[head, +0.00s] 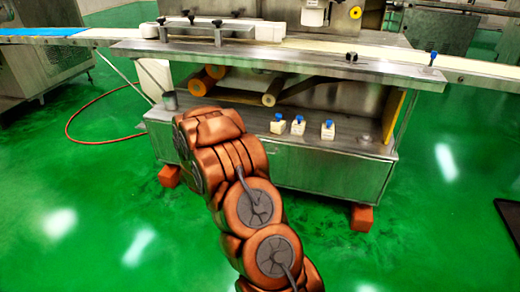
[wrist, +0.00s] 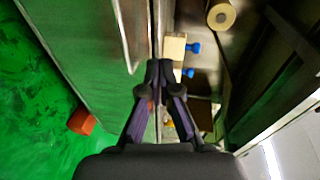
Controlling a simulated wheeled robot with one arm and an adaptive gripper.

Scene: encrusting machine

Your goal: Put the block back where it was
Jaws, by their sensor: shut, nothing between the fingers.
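My gripper (wrist: 160,68) shows in the wrist view with its fingertips together and nothing between them. It is over the front edge of the machine's lower shelf. In the head view my arm hides it. Three small cream blocks with blue knobs stand on that shelf: a left one (head: 278,124), a middle one (head: 298,125) and a right one (head: 328,130). In the wrist view a cream block (wrist: 175,47) is just beyond the fingertips. Orange-red blocks sit under the machine's feet, one at the right (head: 362,217) and one at the left (head: 169,176).
The steel machine (head: 325,172) has a worktop (head: 300,66) overhanging the shelf, with rollers (head: 272,92) below it. A red hose (head: 78,115) lies on the green floor at the left. The floor at the right is mostly open, with a dark tray-like edge (head: 508,215).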

